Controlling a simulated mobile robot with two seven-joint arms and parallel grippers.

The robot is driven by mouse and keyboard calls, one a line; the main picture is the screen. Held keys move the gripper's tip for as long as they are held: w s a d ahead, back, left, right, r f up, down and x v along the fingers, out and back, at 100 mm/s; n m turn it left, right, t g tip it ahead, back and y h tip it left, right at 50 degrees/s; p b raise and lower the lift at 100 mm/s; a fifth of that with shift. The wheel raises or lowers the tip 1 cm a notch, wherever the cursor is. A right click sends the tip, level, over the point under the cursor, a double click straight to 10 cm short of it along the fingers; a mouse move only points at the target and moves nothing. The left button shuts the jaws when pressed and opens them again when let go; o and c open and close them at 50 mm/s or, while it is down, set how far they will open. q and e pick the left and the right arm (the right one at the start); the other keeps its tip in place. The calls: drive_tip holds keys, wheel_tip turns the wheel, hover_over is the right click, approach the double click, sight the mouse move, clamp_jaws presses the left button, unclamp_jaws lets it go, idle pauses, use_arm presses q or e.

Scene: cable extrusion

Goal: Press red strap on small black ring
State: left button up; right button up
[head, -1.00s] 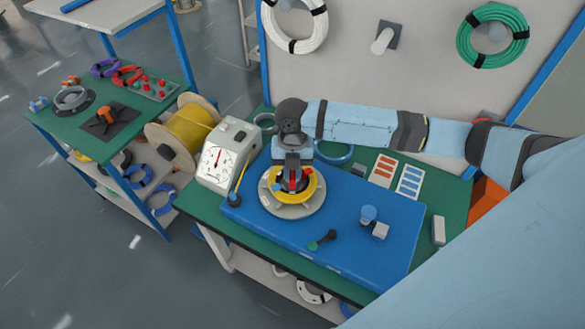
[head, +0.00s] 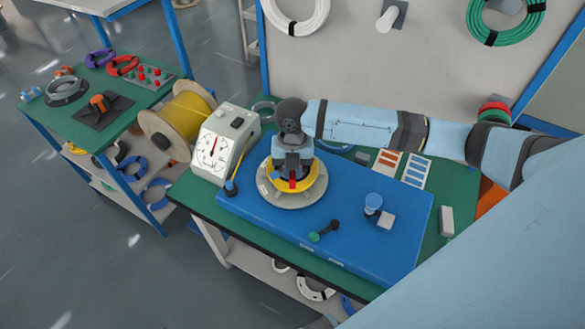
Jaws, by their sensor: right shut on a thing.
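My right gripper (head: 292,175) reaches down over a round grey turntable (head: 291,198) on the blue mat. It is shut on the red strap (head: 292,184), which shows as a small red piece between and below the fingers. A yellow coil (head: 313,181) lies on the turntable around the spot under the gripper. Dark ring-like parts show inside the coil, but the hand covers most of them. I cannot tell whether the strap touches the small black ring. My left gripper is not in view.
A dial gauge (head: 214,148) and a yellow spool (head: 189,111) stand left. Cards with orange and blue strips (head: 416,171) lie right.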

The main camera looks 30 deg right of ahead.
sight(292, 183)
drive_tip(key=shift+f, duration=0.1)
drive_tip(key=shift+f, duration=0.15)
drive_tip(key=shift+f, duration=1.3)
drive_tip(key=shift+f, duration=0.5)
idle(1.3)
idle(0.3)
drive_tip(key=o, duration=0.8)
